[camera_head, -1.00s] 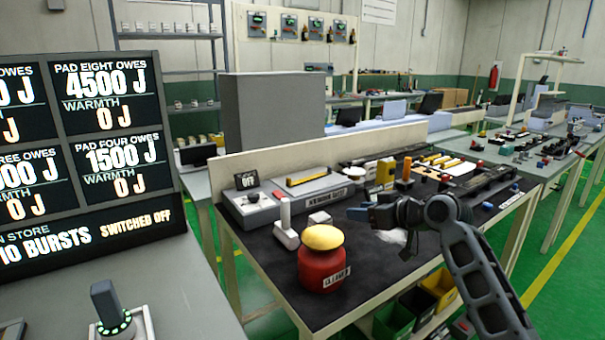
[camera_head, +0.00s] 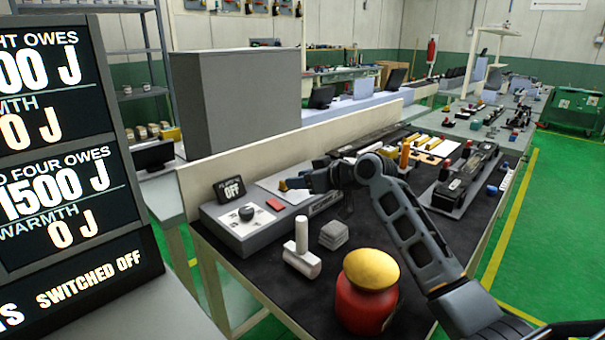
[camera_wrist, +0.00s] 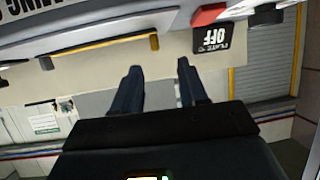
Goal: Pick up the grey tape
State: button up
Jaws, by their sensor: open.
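I cannot pick out a grey tape for certain. A small grey block (camera_head: 334,235) that looks layered lies on the dark bench top, right of a white T-shaped piece (camera_head: 302,250). My gripper (camera_head: 298,182) is open and appears empty, over or in front of the grey flat unit with the "OFF" sign (camera_head: 230,190). In the wrist view my two fingers (camera_wrist: 158,75) are apart with nothing between them. That view shows a yellow bar (camera_wrist: 100,46), a red piece (camera_wrist: 208,14) and the sign upside down. The grey block is not recognisable there.
A red jar with a yellow lid (camera_head: 366,290) stands at the bench's near edge. A low cream board (camera_head: 290,150) runs along the back. Black devices (camera_head: 465,175) and yellow pieces crowd the far right. A large scoreboard (camera_head: 65,160) stands at left.

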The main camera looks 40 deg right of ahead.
aim_at(287, 193)
jog(key=x, duration=0.4)
jog(key=p+x, duration=0.1)
jog(key=x, duration=0.1)
jog(key=shift+w+d+f, duration=0.1)
jog(key=shift+d+f, duration=0.15)
jog(key=shift+f, duration=0.1)
grip_shut()
